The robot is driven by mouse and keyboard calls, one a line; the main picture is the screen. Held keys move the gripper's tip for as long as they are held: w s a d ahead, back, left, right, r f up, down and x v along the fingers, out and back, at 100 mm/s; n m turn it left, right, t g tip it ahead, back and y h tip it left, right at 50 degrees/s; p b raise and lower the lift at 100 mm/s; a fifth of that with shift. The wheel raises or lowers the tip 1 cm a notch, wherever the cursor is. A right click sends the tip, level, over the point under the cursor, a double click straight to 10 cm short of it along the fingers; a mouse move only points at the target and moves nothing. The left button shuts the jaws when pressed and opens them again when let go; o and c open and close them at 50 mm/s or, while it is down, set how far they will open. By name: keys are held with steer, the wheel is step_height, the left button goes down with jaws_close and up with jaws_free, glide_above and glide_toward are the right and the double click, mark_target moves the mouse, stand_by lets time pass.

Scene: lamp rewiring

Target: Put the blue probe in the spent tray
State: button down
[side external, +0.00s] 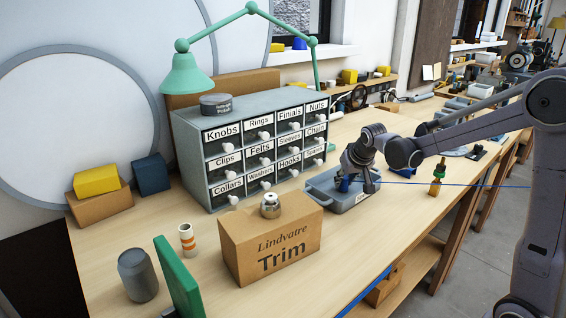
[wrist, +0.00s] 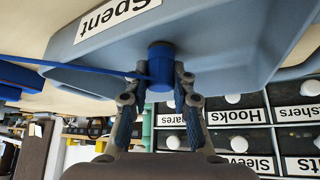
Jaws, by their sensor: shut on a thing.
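The blue probe (side external: 345,184) is a short blue cylinder with a thin blue cable. In the wrist view the probe (wrist: 160,62) stands between my two fingers. My gripper (side external: 358,184) is shut on it, fingers pointing down, over the spent tray (side external: 317,193). The tray is shallow and blue-grey; its "Spent" label shows upside down in the wrist view on the tray (wrist: 215,42). The probe's lower end appears within the tray's outline. I cannot tell whether it touches the tray floor. My fingers partly hide the probe in the side view.
A labelled drawer cabinet (side external: 190,150) stands behind and left of the tray. A "Trim" box (side external: 270,248) with a metal fitting (side external: 270,205) on top stands in front-left. An amber bottle-like item (side external: 437,178) stands to the right. The blue cable (side external: 450,185) runs rightward across the bench.

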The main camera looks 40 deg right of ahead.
steer(key=c, duration=1.1)
jaws_free()
steer(key=shift+f, duration=0.15)
steer(key=shift+c, duration=0.2)
steer(key=v, duration=1.2)
steer(key=s+a+f+n+y, duration=0.1)
steer(key=s+a+f+n, duration=0.1)
steer(key=s+a, duration=0.2)
steer(key=s+a+f+n+t+y, duration=0.1)
steer(key=s+a+f, duration=0.1)
steer(key=s+a, duration=0.3)
steer(key=s+a+f+n+y, duration=0.1)
steer(key=s+a+f+n, duration=0.1)
steer(key=s+a, duration=0.3)
steer(key=shift+a+f+n, duration=0.1)
steer(key=shift+a+n, duration=0.2)
steer(key=shift+a, duration=0.4)
